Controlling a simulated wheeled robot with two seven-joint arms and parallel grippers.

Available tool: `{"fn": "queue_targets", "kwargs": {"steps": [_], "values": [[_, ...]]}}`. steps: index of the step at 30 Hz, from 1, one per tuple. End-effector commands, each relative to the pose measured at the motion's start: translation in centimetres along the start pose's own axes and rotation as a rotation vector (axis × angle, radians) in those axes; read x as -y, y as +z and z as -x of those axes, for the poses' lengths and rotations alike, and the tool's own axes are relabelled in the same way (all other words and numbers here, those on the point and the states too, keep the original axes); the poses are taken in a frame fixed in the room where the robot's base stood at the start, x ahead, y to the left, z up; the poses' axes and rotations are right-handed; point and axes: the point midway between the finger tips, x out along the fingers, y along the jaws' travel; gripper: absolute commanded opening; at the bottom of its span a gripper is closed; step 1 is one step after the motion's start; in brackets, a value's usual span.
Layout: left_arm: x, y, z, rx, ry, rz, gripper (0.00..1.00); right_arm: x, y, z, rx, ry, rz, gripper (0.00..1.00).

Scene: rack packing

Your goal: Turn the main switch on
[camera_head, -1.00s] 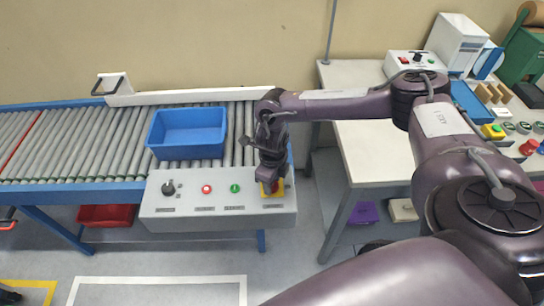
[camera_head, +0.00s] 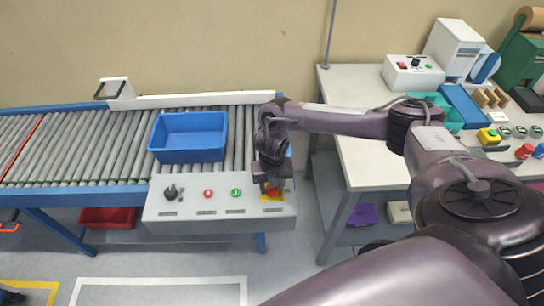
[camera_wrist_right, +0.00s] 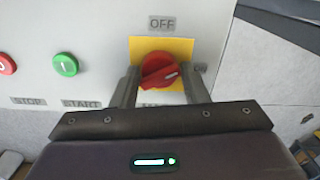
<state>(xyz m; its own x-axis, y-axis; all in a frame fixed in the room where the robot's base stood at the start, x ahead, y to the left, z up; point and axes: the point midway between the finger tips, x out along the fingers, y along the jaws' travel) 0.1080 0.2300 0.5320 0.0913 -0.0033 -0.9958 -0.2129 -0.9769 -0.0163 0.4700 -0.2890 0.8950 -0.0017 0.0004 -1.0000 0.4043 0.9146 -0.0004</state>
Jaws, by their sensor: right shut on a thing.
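The main switch is a red rotary knob (camera_wrist_right: 160,70) on a yellow plate (camera_wrist_right: 180,45), at the right end of the grey control panel (camera_head: 220,222). In the wrist view an OFF label is above it and a partly hidden label is at its right. The knob's white mark lies on its right side, toward that right-hand label. My right gripper (camera_wrist_right: 162,88) has one finger on each side of the knob and is shut on it. In the head view the gripper (camera_head: 270,187) partly covers the switch. My left gripper is not in view.
Left of the switch on the panel are a green START button (camera_head: 236,193), a red STOP button (camera_head: 208,194) and a black knob (camera_head: 171,191). A blue bin (camera_head: 188,153) sits on the roller conveyor (camera_head: 80,150) behind. A white table (camera_head: 365,165) stands at right.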

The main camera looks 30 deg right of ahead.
Motion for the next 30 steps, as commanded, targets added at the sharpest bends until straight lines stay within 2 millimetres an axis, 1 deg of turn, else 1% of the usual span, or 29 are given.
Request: {"fn": "queue_targets", "kwargs": {"steps": [1,6,15,22,30], "values": [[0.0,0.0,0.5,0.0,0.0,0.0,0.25,0.0,0.1,0.3,0.003,0.001,-0.047,0.18],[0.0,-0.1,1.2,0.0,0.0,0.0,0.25,0.0,0.1,0.3,0.003,0.002,-0.201,0.18],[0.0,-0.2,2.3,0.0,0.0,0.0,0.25,0.0,0.2,0.3,0.005,0.002,-0.414,0.18],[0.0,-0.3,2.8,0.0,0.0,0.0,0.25,0.0,0.3,0.3,0.006,0.002,-0.507,0.18],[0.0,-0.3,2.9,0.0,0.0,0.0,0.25,0.0,0.3,0.2,0.007,0.003,-0.545,0.18]]}}
